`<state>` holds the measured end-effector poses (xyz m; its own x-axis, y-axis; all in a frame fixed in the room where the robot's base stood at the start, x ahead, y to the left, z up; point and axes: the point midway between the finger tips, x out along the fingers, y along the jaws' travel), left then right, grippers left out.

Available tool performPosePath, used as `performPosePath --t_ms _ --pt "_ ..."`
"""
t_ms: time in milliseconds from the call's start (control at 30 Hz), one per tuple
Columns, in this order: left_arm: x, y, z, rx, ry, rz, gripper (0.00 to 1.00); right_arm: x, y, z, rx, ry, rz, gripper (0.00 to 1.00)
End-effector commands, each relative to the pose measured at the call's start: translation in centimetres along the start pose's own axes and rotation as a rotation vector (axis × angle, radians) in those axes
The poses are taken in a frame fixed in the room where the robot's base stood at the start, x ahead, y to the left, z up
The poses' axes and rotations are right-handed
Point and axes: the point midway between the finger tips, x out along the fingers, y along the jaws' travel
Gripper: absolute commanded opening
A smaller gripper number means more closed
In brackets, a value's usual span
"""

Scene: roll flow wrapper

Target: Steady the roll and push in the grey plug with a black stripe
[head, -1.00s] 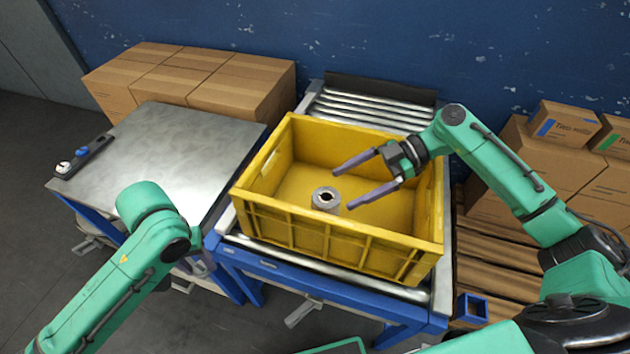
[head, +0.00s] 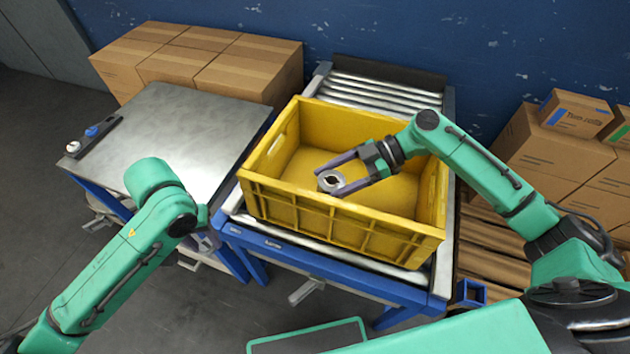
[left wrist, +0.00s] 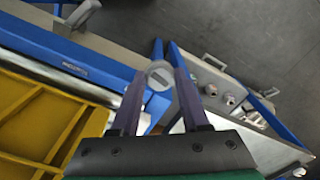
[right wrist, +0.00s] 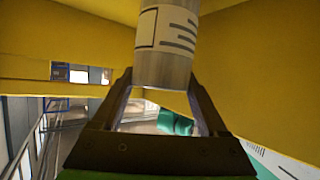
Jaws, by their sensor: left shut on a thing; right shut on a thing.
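The grey roll (head: 331,181) stands upright in the yellow crate (head: 340,216), with a dark hole in its top. My right gripper (head: 330,178) is shut on the roll, one finger on each side. The right wrist view shows the roll's printed label (right wrist: 166,35) close up between the fingers. My left gripper (left wrist: 158,72) is shut on the round grey plug (left wrist: 160,68), which has a darker stripe across its face.
The crate sits on a blue-framed roller conveyor (head: 385,93). A steel table (head: 185,140) is at left, carrying a black strip with a blue and a white button (head: 92,132). Cardboard boxes (head: 205,62) stand behind it. More boxes (head: 550,150) stand at right.

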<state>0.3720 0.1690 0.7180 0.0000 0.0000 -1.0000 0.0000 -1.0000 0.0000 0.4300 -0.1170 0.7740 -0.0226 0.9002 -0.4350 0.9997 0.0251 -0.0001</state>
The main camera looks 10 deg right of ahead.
Motion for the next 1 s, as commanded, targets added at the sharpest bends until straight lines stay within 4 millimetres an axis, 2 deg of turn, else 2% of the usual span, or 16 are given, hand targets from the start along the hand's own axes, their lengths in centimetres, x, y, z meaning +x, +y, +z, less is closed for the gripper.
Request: performPosePath --t_ms 267,367,467,600,700,867,1000 --pt "-0.1 0.1 -0.2 0.003 0.001 0.0 0.0 0.0 0.0 0.0 0.0 -0.001 0.0 0.0" --pt "-0.9 0.6 -1.7 0.028 0.006 0.001 0.0 0.0 0.0 0.0 0.0 -0.001 0.0 0.0" --pt "-2.9 1.7 -4.7 0.091 0.01 0.002 0.0 0.0 0.0 0.0 0.0 -0.001 0.0 0.0" --pt "-7.0 3.7 -9.4 0.215 0.009 -0.001 0.0 0.0 0.0 0.0 0.0 0.0 0.0 0.0" --pt "-9.5 4.9 -11.6 0.287 0.006 -0.002 0.0 0.0 0.0 0.0 0.0 -0.001 0.0 0.0" --pt "-13.8 8.1 -14.4 0.408 0.006 -0.003 0.0 0.0 0.0 0.1 0.0 -0.001 0.0 0.0" --pt "-16.4 13.2 -14.8 0.507 0.001 -0.001 0.0 0.0 0.0 0.1 0.0 -0.001 -0.001 0.0"
